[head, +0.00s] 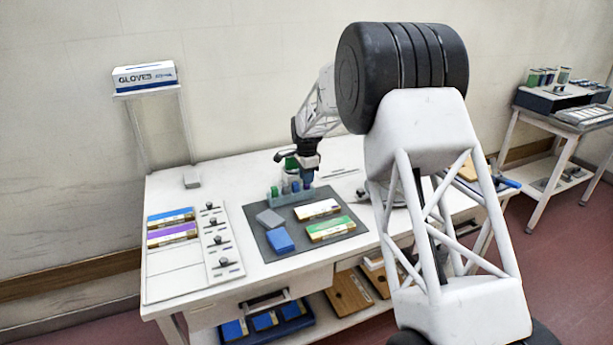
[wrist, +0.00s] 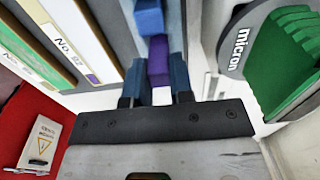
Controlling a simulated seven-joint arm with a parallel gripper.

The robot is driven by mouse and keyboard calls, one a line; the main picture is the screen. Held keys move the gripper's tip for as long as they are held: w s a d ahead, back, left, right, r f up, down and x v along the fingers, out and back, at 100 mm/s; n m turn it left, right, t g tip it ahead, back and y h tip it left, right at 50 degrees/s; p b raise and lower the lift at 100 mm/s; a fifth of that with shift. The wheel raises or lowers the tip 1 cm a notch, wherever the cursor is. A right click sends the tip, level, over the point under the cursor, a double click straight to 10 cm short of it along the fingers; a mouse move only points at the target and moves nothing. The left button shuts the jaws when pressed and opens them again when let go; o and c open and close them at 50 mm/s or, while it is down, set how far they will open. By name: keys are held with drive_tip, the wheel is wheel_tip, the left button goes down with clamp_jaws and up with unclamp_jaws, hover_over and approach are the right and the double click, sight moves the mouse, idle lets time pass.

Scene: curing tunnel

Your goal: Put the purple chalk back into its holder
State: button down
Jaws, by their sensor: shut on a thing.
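My gripper (head: 307,180) is shut on the purple chalk in the head view, low over the right end of a pale teal holder (head: 275,199). In the wrist view the purple chalk (wrist: 158,62) is between the two blue fingers of my gripper (wrist: 159,80). A blue piece (wrist: 148,18) lies just beyond it. Other short sticks stand in the holder to the left of my gripper. The chalk's lower end is hidden in the head view, so I cannot tell whether it is in a slot.
A grey mat (head: 270,248) under the holder bears a blue block (head: 280,240), a grey block (head: 269,219), a white-topped box (head: 317,209) and a green-topped box (head: 331,229). A green-and-grey object marked "micron" (wrist: 268,55) is close at right in the wrist view.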

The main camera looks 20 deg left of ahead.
drive_tip(key=c, duration=0.9)
unclamp_jaws()
drive_tip(key=shift+r, duration=0.15)
drive_tip(key=shift+r, duration=3.35)
